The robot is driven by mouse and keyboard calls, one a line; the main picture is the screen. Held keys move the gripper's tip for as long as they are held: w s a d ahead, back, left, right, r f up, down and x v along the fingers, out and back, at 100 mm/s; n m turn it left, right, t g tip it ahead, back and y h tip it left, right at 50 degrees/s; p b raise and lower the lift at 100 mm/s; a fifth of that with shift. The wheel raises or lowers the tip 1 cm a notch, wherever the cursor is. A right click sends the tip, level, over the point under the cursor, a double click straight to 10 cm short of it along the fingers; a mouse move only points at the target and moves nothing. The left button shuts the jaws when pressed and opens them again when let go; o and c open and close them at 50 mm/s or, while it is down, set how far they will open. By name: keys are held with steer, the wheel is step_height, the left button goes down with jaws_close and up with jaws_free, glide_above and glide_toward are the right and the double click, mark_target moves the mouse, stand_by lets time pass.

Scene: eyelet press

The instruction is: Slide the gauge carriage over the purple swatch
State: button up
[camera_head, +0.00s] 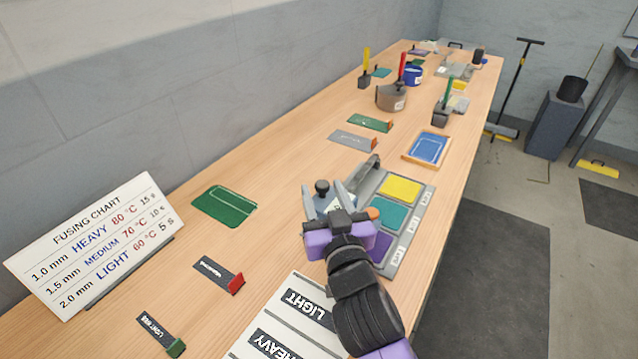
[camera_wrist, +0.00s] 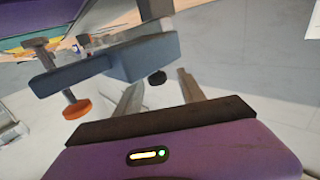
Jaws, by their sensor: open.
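The gauge (camera_head: 412,230) is a grey plate with yellow (camera_head: 400,189), teal (camera_head: 377,212) and purple (camera_head: 383,243) swatches in a row. The purple one is nearest me and partly hidden by my arm. The blue-grey carriage (camera_head: 322,204) has a black knob and is at the plate's left side, partly behind my gripper. My gripper (camera_head: 322,187) is open, with a finger on each side of the knob. In the wrist view the carriage (camera_wrist: 145,57) carries an arm with an orange foot (camera_wrist: 77,109). The knob (camera_wrist: 157,77) shows between the fingertips; contact is unclear.
A fusing chart (camera_head: 95,245) stands at the left. A green mat (camera_head: 224,206), a blue tray (camera_head: 428,148) and label holders lie on the bench. A white LIGHT/HEAVY sheet (camera_head: 285,320) lies near my arm. Pots and tools stand farther back.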

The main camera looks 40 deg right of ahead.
steer(key=shift+v, duration=1.4)
